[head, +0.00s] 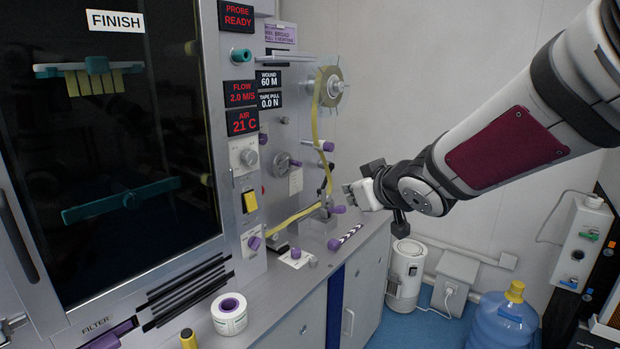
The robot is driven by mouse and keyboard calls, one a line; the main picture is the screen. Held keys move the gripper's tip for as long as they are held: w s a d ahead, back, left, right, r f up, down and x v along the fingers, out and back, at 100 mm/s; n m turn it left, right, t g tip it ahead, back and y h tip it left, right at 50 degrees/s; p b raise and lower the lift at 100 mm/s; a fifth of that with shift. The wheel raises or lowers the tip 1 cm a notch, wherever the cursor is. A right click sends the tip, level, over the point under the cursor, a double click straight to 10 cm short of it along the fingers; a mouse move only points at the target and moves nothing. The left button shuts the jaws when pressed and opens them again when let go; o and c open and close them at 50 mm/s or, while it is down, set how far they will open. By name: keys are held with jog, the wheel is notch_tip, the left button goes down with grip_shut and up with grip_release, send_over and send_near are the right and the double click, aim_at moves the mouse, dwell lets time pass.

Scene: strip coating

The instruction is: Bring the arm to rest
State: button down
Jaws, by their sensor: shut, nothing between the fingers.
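My arm (510,140) reaches in from the upper right, its dark red panel facing the camera. My gripper (352,190) is at its far end, small in the view and partly hidden by the wrist. It is shut and empty. It is in front of the pale wall, just right of the tape machine (283,120) and above the counter's far end. In the picture it lies close to a purple-tipped peg (337,209); I cannot tell the gap between them.
A dark-windowed cabinet (120,140) stands at left. On the counter (290,296) are a white roll (229,314) and a striped purple-ended rod (345,237). A white canister (406,270), a box (456,280) and a blue water bottle (502,322) stand on the floor.

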jog(key=s+d+r+m+g+h+p, duration=0.1)
jog(key=s+d+m+g+h, duration=0.15)
jog(key=s+d, duration=0.45)
jog(key=s+d+r+m+g+h+p, duration=0.1)
jog(key=s+d+m+h, duration=0.2)
jog(key=s, duration=0.7)
jog(key=s+f+g+y+p, duration=0.1)
jog(key=s+g, duration=0.1)
jog(key=s, duration=0.8)
jog(key=s+f+g+y, duration=0.1)
jog(key=s+g, duration=0.1)
jog(key=s, duration=0.8)
jog(key=shift+d+f+m+p, duration=0.35)
jog(key=shift+d+m+p, duration=0.05)
jog(key=shift+m, duration=0.05)
